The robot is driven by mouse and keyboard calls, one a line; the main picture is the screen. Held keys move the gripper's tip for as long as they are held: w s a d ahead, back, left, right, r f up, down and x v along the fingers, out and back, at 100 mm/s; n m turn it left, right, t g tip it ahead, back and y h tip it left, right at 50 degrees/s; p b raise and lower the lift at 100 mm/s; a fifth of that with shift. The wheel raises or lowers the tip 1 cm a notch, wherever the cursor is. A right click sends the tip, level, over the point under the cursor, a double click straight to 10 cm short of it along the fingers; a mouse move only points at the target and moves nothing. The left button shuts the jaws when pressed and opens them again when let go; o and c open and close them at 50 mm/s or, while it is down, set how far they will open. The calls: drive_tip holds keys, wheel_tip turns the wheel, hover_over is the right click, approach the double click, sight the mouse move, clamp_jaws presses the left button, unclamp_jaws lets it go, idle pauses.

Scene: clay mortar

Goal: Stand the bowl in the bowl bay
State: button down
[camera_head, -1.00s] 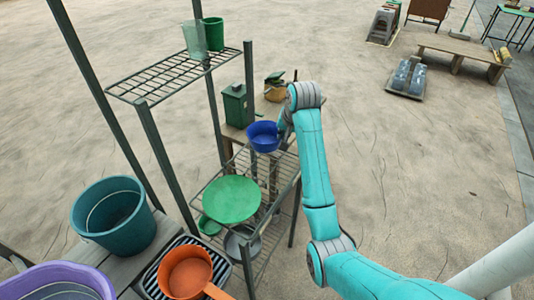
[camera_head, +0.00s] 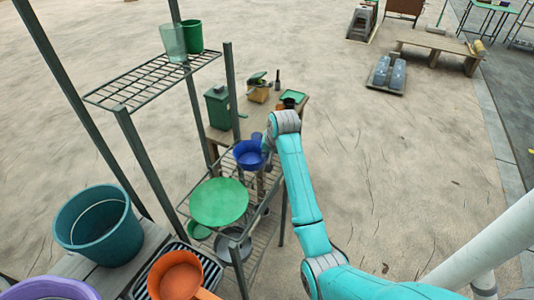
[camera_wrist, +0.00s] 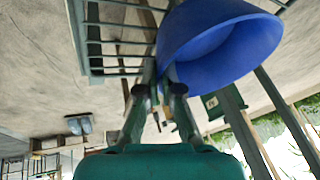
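A blue bowl (camera_head: 247,155) is at the far end of the rack's middle wire shelf (camera_head: 254,206), beyond a round green plate (camera_head: 218,202). It looks roughly upright in the head view; I cannot tell whether it touches the shelf. My gripper is mostly hidden behind the wrist in the head view. In the wrist view, the fingers of my gripper (camera_wrist: 162,88) are closed at the rim of the blue bowl (camera_wrist: 225,50). No marking shows which part of the rack is the bowl bay.
Rack posts (camera_head: 232,92) stand close to the bowl. The upper shelf (camera_head: 140,85) carries two cups. A low table (camera_head: 218,134) with a green canister (camera_head: 217,107) is behind. A teal bucket (camera_head: 98,225) and orange pan (camera_head: 175,277) are front left. Open ground lies right.

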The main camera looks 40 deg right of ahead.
drive_tip(key=c, duration=1.3)
unclamp_jaws()
drive_tip(key=v, duration=1.2)
drive_tip(key=shift+a+r, duration=0.1)
